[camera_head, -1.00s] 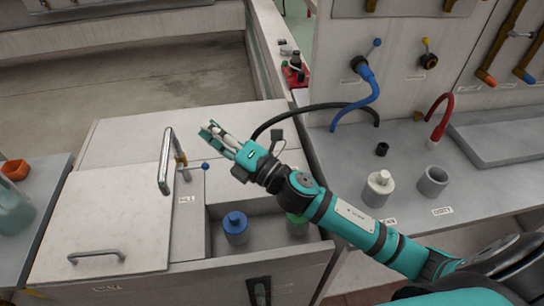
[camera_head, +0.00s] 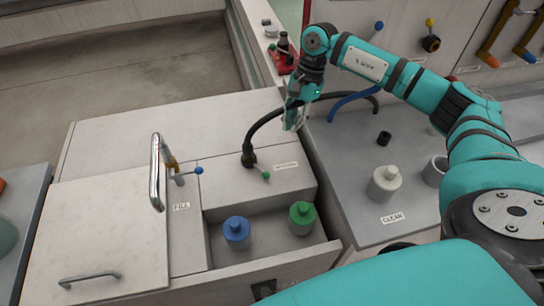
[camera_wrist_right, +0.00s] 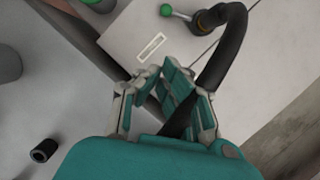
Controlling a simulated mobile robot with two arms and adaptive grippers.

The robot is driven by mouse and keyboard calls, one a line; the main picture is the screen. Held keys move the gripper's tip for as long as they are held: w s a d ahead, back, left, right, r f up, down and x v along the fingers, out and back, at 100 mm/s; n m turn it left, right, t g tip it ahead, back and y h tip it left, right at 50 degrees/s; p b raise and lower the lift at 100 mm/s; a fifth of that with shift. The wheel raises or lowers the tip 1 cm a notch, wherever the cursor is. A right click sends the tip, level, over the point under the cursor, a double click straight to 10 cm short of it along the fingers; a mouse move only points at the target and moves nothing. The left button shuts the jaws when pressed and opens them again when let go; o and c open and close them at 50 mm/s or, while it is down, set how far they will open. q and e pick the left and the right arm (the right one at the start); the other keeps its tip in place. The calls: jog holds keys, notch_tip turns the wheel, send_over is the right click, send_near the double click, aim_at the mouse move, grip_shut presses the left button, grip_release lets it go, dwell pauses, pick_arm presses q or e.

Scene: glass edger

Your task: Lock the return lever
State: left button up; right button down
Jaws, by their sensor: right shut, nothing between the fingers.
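The return lever (camera_head: 266,176) is a small lever with a green ball on its end, at the foot of a black hose (camera_head: 262,128) on the white cabinet top. A label (camera_head: 286,165) lies beside it; its text is too small to read surely. In the right wrist view the green ball (camera_wrist_right: 166,10) shows at the top, beyond the fingers. My right gripper (camera_head: 293,124) is shut and empty, pointing down to the right of and behind the lever, apart from it. The hose passes close by its fingers. My left gripper is out of view.

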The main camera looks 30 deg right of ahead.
aim_at(261, 171)
jog(key=shift+s, duration=0.1)
jog(key=p+x, duration=0.3)
jog(key=x, duration=0.6)
jog(key=shift+s+a+f, duration=0.1)
jog(key=shift+f, duration=0.05)
jog(key=a, duration=0.1)
jog(key=a+p, duration=0.1)
jog(key=a+f+p, duration=0.1)
jog(key=shift+s, duration=0.4)
jog(key=shift+s+a+f, duration=0.1)
jog(key=shift+a+f, duration=0.05)
jog(key=shift+a, duration=0.3)
jog(key=shift+f, duration=0.1)
